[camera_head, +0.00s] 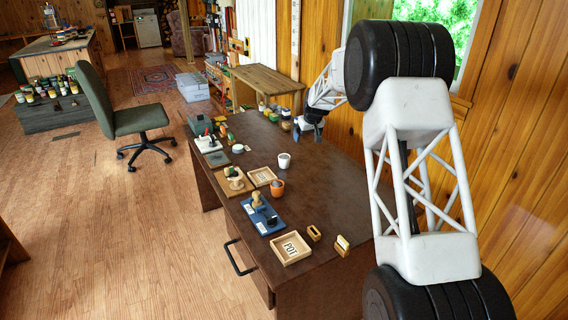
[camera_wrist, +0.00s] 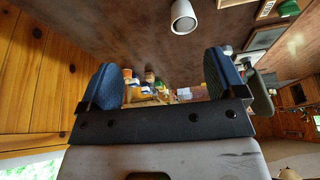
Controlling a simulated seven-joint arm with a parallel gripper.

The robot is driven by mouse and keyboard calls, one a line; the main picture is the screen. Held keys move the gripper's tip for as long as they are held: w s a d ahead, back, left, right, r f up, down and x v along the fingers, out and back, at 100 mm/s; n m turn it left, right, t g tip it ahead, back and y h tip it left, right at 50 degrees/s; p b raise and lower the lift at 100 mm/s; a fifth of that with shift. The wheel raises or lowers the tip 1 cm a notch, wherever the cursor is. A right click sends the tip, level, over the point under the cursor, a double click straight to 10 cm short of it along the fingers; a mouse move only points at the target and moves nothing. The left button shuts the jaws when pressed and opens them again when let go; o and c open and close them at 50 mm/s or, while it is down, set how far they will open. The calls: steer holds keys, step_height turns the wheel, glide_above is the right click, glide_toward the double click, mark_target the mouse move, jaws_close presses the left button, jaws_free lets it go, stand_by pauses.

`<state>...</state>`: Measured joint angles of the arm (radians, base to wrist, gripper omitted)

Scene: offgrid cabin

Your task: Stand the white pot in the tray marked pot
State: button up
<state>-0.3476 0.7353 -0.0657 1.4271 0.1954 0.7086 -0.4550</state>
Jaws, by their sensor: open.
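The white pot (camera_head: 284,160) stands upright on the dark desk, right of the middle of its left edge. It also shows at the top of the wrist view (camera_wrist: 183,17). The tray marked POT (camera_head: 290,248) is a light wooden square at the near end of the desk, and it is empty. My gripper (camera_head: 309,130) is over the far right part of the desk, beyond the pot and apart from it. In the wrist view its two blue fingers (camera_wrist: 163,82) are wide apart with nothing held between them.
An orange pot (camera_head: 277,188) stands near a second wooden tray (camera_head: 262,176). A blue board (camera_head: 262,215) with stamps lies between that tray and the POT tray. Small wooden blocks (camera_head: 342,245) sit right of the POT tray. Several small items line the desk's far left. The desk's middle is clear.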

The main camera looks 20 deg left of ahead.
steer(key=n, duration=0.1)
glide_above(285, 158)
steer(key=s+d, duration=0.2)
steer(key=shift+y, duration=0.3)
steer(key=f, duration=1.2)
steer(key=shift+w+a+f, duration=0.2)
steer(key=shift+a+f, duration=0.05)
steer(key=shift+x, duration=1.3)
steer(key=shift+f, duration=0.15)
steer(key=shift+x, duration=2.45)
steer(key=c, duration=1.1)
steer(key=shift+o, duration=0.2)
